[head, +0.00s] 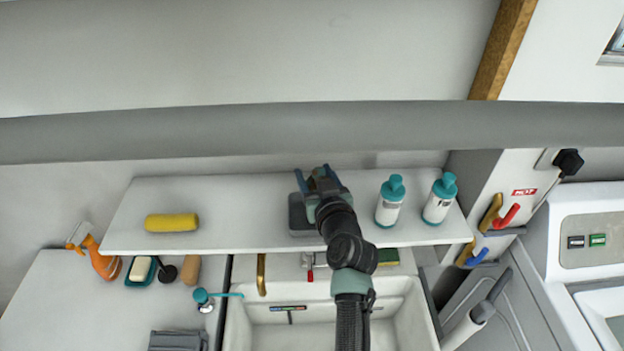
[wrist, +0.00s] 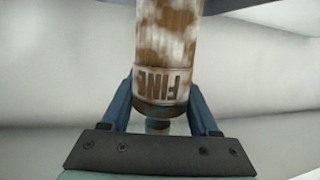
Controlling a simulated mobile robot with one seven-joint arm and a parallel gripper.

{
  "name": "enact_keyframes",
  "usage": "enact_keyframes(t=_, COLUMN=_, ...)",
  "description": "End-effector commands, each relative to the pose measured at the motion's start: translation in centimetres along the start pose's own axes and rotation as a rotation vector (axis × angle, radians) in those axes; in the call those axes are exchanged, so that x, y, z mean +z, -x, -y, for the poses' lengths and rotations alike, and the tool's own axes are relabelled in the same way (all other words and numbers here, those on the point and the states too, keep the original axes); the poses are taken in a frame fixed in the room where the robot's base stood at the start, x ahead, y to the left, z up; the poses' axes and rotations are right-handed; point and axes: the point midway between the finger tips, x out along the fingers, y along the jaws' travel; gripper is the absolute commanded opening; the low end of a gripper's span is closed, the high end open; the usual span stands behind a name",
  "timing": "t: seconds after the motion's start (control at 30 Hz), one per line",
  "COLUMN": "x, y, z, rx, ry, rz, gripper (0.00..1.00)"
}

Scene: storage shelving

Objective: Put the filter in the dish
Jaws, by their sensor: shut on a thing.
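The filter (wrist: 164,60) is a brown and white mottled cylinder with an upside-down "FINE" label. In the wrist view it stands between the blue fingers of my gripper (wrist: 162,112), which is shut on it; its top end runs out of the picture. In the head view my gripper (head: 317,178) is over the white shelf, and I cannot make out the filter there. A grey square thing (head: 298,218), perhaps the dish, lies on the shelf, partly hidden by my gripper. A small teal dish (head: 133,278) holding a pale bar sits on the left counter.
On the shelf (head: 250,205) stand two teal-capped bottles (head: 390,205) (head: 438,202) to the right, and a yellow roll (head: 172,222) lies to the left. A sink (head: 262,338) is below. An orange spray bottle (head: 100,258) stands at left. The shelf is clear between roll and gripper.

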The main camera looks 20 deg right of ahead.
Motion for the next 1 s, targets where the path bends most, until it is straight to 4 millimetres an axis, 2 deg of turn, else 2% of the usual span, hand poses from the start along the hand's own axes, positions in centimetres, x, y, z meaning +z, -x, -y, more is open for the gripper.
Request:
enact_keyframes(t=0.03, x=0.76, y=0.07, z=-0.24, rx=0.002, ry=-0.002, rz=-0.002, gripper=0.0)
enact_keyframes(t=0.5, x=1.32, y=0.11, z=-0.35, rx=0.002, ry=0.001, rz=-0.003, gripper=0.0)
enact_keyframes(t=0.53, x=1.29, y=0.13, z=-0.33, rx=0.001, ry=0.001, rz=-0.002, gripper=0.65)
enact_keyframes(t=0.6, x=1.23, y=0.14, z=-0.33, rx=0.001, ry=0.001, rz=-0.001, gripper=0.77)
enact_keyframes(t=0.7, x=1.23, y=0.14, z=-0.33, rx=0.001, ry=0.0, rz=-0.001, gripper=0.91)
enact_keyframes(t=1.0, x=1.07, y=0.17, z=-0.33, rx=0.001, ry=0.0, rz=-0.002, gripper=0.91)
